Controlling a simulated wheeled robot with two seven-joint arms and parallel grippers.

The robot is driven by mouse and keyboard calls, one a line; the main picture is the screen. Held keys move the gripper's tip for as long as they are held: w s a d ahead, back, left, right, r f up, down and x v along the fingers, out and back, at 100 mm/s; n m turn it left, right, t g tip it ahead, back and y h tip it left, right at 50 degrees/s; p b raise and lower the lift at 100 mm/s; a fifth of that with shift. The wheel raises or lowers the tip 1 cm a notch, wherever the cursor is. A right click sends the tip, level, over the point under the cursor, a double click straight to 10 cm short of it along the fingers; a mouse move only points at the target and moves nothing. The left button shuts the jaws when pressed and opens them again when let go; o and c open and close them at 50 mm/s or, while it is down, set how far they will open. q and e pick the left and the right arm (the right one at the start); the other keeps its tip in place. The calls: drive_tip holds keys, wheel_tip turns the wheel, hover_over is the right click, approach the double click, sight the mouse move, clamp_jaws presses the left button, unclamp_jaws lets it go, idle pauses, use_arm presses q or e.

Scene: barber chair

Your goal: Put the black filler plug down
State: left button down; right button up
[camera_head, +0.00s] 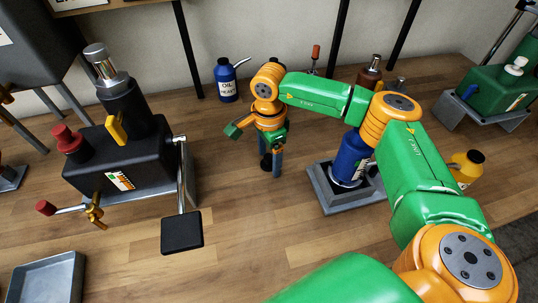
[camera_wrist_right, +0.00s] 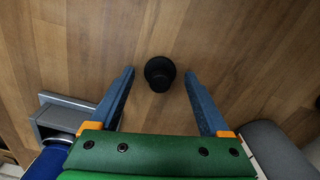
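The black filler plug (camera_wrist_right: 159,74) shows in the right wrist view as a round black piece with a narrower knob, apparently on the wooden table. It lies between the fingertips of my right gripper (camera_wrist_right: 159,71), with a clear gap to each blue finger. In the head view the plug (camera_head: 265,163) is a small dark shape partly hidden by my right gripper (camera_head: 271,168), which points down at the table. The right gripper is open and not touching the plug. My left gripper is not in view.
A black pump unit (camera_head: 110,160) with a lever and a black pedal (camera_head: 182,232) stands to the left. A blue bottle (camera_head: 351,158) stands in a grey tray (camera_head: 322,187) to the right. A blue oil can (camera_head: 226,82) is behind. The table in front of the gripper is clear.

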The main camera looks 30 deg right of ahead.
sight(269, 156)
drive_tip(key=shift+r, duration=0.25)
wheel_tip(269, 156, up, 12)
drive_tip(key=b, duration=0.1)
drive_tip(key=shift+f, duration=0.1)
